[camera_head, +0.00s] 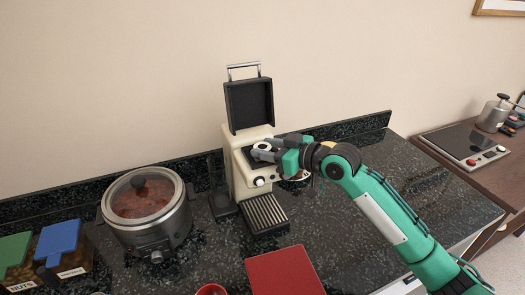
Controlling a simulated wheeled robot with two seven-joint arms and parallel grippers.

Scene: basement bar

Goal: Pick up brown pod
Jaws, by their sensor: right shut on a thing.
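My right gripper (266,149) is at the open top of the cream coffee machine (238,142). It is shut on a small round thing with a pale top (262,146), most likely the pod. Its brown colour does not show clearly at this size, and the fingers hide part of it. The machine's black lid (249,104) stands raised behind the fingers. I cannot tell whether the held thing touches the machine. My left gripper is not in view.
A slow cooker (151,238) stands left of the machine, with blue and green boxes (59,239) farther left. A red flat thing (285,272) and a red bowl (211,290) lie in front. The counter's right side is clear.

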